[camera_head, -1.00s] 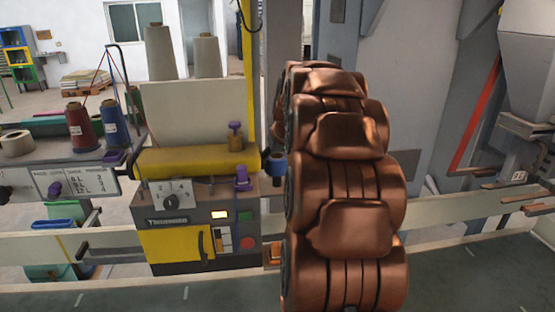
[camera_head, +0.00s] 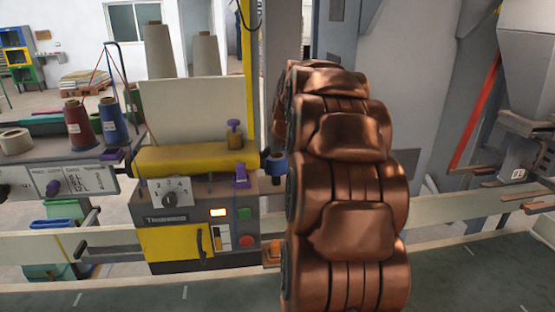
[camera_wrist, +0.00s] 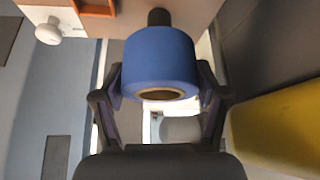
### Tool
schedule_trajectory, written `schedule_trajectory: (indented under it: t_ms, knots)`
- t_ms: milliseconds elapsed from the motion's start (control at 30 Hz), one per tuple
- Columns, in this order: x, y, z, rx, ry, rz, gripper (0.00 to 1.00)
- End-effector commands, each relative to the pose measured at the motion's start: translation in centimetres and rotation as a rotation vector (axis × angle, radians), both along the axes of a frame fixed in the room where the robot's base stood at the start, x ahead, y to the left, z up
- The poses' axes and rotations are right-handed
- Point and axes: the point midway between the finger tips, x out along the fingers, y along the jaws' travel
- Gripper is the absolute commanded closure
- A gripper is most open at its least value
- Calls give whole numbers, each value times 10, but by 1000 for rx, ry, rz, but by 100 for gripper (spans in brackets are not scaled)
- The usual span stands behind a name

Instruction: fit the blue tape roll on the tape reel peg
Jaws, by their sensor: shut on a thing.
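The blue tape roll (camera_wrist: 160,62) sits between the two fingers of my gripper (camera_wrist: 160,85) in the wrist view, with its brown core opening facing the camera. My gripper is shut on it. The dark tape reel peg (camera_wrist: 159,17) stands out from the pale machine side and meets the far end of the roll, in line with it. How far the peg reaches into the core is hidden. In the head view the roll (camera_head: 278,166) shows beside the machine's right side, partly covered by my copper-coloured arm; the gripper fingers are hidden there.
The yellow and grey machine (camera_head: 190,222) with dial and buttons stands left of my arm. Spools of red (camera_head: 79,125) and blue thread (camera_head: 113,121) stand further left. A white knob (camera_wrist: 48,31) and an orange-edged opening (camera_wrist: 97,8) lie near the peg.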

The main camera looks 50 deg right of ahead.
Motion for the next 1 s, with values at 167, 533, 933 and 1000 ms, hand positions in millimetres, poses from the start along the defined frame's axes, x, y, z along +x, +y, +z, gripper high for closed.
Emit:
schedule_trajectory:
  t_ms: [167, 533, 933, 1000]
  knots:
    - [0, 0, -6, 1, 1, 0, 64]
    - [0, 0, -17, 1, 1, 0, 64]
    - [0, 0, -28, 0, 0, 1, 64]
    - [0, 0, -30, -1, -1, 1, 64]
